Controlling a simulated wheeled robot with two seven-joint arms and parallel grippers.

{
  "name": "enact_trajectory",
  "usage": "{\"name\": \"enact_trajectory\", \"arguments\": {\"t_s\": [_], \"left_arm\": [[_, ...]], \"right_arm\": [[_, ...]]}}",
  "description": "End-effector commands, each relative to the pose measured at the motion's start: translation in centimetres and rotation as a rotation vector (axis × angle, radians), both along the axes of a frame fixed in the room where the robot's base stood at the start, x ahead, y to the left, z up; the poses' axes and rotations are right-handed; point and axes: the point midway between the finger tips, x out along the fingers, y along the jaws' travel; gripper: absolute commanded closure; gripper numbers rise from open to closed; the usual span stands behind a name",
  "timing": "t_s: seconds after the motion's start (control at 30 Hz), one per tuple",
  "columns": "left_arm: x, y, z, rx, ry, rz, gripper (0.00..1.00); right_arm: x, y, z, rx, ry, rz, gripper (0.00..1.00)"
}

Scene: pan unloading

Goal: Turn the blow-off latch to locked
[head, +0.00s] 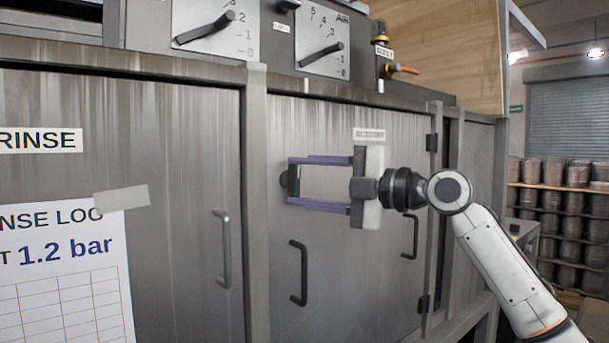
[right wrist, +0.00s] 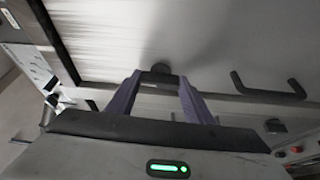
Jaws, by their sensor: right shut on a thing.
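The blow-off latch (head: 286,181) is a small dark piece on the grey metal door in the middle of the head view. My right gripper (head: 293,182) reaches it from the right, its two purple fingers above and below it, shut on it. In the right wrist view the latch (right wrist: 160,77) spans the space between the purple fingertips (right wrist: 160,88), with a rounded dark part behind it. The fingers partly hide the latch, and I cannot tell its locked or unlocked position. My left gripper is in neither view.
Dark door handles stand out below the latch (head: 293,272) and under my wrist (head: 409,238). A grey handle (head: 222,248) is on the left door. Dial panels (head: 322,45) and an orange-handled valve (head: 402,70) sit above. A paper log sheet (head: 65,285) hangs at left.

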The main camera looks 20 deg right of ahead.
Motion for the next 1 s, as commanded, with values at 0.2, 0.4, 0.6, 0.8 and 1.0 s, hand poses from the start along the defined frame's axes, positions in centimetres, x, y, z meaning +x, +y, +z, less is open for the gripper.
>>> {"name": "enact_trajectory", "arguments": {"t_s": [0.2, 0.4, 0.6, 0.8, 1.0], "left_arm": [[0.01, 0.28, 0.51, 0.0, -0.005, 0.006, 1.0], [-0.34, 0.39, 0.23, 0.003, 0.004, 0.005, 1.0], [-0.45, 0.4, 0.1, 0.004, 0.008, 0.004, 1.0], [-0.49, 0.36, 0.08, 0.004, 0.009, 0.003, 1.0], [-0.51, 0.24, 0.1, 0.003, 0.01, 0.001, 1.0]], "right_arm": [[-0.01, 0.05, 0.11, -0.056, -0.022, 0.0, 0.76], [-0.01, 0.06, 0.02, -0.071, -0.026, 0.0, 0.76], [-0.02, 0.06, 0.0, -0.073, -0.026, 0.0, 0.76], [-0.02, 0.06, -0.01, -0.072, -0.027, 0.0, 0.45], [-0.01, 0.03, 0.02, -0.07, -0.026, 0.0, 0.45]]}}
